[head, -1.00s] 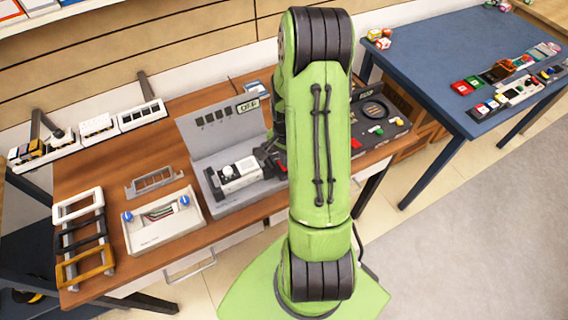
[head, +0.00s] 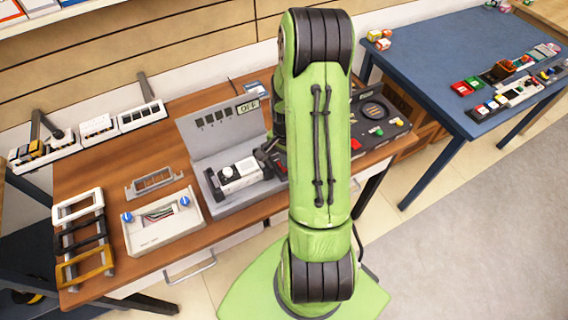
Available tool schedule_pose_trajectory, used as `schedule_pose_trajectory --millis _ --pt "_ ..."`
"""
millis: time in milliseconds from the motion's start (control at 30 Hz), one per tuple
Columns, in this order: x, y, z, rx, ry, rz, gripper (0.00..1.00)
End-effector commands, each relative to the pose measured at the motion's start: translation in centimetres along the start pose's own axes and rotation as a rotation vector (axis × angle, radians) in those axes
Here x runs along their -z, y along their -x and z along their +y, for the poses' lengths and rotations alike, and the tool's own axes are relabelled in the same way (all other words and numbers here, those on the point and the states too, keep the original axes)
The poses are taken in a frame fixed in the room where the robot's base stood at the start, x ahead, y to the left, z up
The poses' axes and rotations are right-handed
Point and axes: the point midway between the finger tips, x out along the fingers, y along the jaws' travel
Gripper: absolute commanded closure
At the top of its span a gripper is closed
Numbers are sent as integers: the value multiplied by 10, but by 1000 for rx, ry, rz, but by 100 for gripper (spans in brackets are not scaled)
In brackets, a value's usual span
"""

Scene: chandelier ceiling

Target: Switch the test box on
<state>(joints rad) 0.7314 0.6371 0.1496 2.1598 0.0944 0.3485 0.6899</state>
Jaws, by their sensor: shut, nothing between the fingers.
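The grey test box (head: 215,133) stands on the wooden workbench, with an upright back panel and a low base. Its small display (head: 248,106) appears to read "OFF". A white and black module (head: 239,175) with a round knob sits on its base. My gripper (head: 262,160) is dark and shut, at the right side of the test box next to the module. Whether it touches the box is hard to tell. My green arm hides part of the box's right side, and no switch can be made out clearly.
Left of the test box are a white device with blue knobs (head: 163,221), a grey frame (head: 154,181) and a rack of coloured frames (head: 84,238). A dark panel with buttons (head: 375,122) stands to the right, partly behind my arm. A blue table (head: 470,65) is farther right.

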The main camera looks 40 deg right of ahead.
Motion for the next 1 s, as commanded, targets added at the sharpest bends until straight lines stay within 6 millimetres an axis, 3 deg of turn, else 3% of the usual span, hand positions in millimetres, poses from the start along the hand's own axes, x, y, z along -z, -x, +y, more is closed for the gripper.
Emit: schedule_pose_trajectory --millis 1000 --pt "0 -7 0 0 0 0 100"
